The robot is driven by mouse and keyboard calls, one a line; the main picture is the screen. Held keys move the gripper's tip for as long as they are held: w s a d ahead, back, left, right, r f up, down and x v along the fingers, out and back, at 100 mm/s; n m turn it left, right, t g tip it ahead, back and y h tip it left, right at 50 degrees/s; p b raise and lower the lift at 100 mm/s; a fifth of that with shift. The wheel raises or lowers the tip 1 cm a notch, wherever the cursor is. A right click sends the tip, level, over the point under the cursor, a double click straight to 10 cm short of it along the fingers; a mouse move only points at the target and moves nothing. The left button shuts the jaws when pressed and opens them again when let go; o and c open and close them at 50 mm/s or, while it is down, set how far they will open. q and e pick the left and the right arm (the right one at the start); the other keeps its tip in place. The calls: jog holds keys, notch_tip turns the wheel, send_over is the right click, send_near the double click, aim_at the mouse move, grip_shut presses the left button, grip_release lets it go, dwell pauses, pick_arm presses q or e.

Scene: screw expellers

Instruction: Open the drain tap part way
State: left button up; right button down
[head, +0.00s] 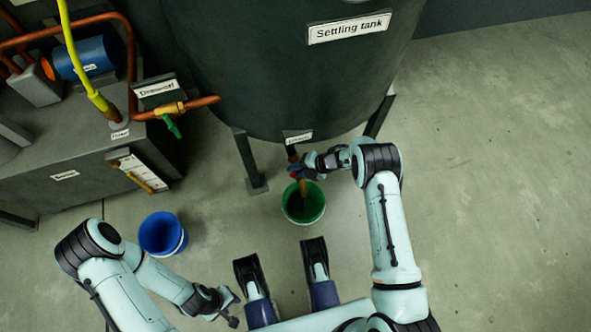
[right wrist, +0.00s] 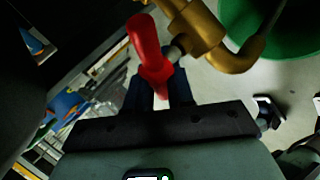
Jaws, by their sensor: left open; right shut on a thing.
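The drain tap (head: 303,187) hangs under the dark settling tank (head: 270,70), its spout above the green bucket (head: 291,212). In the right wrist view the tap has a brass body (right wrist: 205,38) and a red lever handle (right wrist: 148,48). My right gripper (head: 307,172) is at the tap, and in its wrist view the dark fingers (right wrist: 160,92) are shut on the red handle's near end. In the head view my gripper hides much of the tap. My left gripper (head: 234,308) is open and empty, low over the floor, away from the tap. No flow is visible.
A blue bucket (head: 163,234) stands on the floor left of the green one. At the left are a machine with a copper pipe (head: 178,108) and a green-handled tap (head: 173,126). Tank legs (head: 250,165) flank the drain. The floor at right is clear.

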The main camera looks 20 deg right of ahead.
jog(key=shift+d+n+g+y, duration=0.2)
jog(key=shift+n+g+y, duration=0.1)
jog(key=shift+n+g, duration=0.4)
jog(key=shift+n, duration=0.3)
jog(key=c, duration=1.1)
grip_release()
pick_arm(q)
jog(key=w+r+t+p, duration=0.2)
jog(key=w+r+p, duration=0.1)
jog(key=w, duration=0.3)
jog(key=shift+w+d+r, duration=0.2)
jog(key=shift+d+r, duration=0.1)
jog(key=shift+d, duration=0.1)
pick_arm(e)
jog(key=v, duration=1.3)
jog(key=shift+d+r, duration=0.15)
